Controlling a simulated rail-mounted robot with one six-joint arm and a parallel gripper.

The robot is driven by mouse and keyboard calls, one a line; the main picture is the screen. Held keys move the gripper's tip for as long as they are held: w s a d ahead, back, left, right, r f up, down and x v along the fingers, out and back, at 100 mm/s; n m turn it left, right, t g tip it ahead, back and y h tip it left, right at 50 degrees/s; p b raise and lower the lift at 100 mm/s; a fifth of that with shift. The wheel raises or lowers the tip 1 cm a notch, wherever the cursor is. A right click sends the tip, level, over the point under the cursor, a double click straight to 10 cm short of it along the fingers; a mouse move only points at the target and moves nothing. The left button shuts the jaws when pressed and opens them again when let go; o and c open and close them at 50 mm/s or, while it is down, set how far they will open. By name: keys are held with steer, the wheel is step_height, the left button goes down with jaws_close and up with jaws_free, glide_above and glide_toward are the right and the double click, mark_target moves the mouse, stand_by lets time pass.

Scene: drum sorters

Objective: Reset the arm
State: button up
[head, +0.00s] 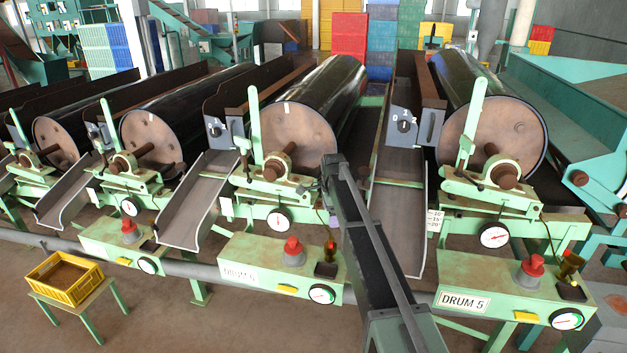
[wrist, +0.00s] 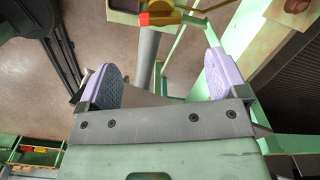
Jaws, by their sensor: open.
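My gripper shows in the wrist view (wrist: 163,85), with its two lilac padded fingers spread wide apart. The gripper itself cannot be made out in the head view.
Several dark drums (head: 312,95) with green frames and grey chutes (head: 198,200) stand in a row. The panels carry red knobs (head: 293,250) and round gauges (head: 321,293). A yellow crate (head: 66,292) sits on a small stand at the lower left. Bare floor lies in front.

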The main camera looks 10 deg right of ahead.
steer(key=s+r+n+p, duration=0.2)
steer(key=s+n, duration=1.5)
steer(key=s, duration=2)
steer(key=shift+s+r+n, duration=0.25)
steer(key=shift+s+n, duration=0.05)
steer(key=shift+s, duration=0.1)
steer(key=w, duration=0.8)
steer(key=w+f+b, duration=0.1)
steer(key=w, duration=0.7)
steer(key=w+f+b, duration=0.1)
steer(key=w, duration=0.8)
steer(key=shift+w+f, duration=0.1)
steer(key=shift+f, duration=0.15)
steer(key=c, duration=1)
steer(key=m, duration=0.1)
glide_above(331, 237)
step_height(331, 237, down, 11)
steer(key=b, duration=1.1)
steer(key=shift+a, duration=0.1)
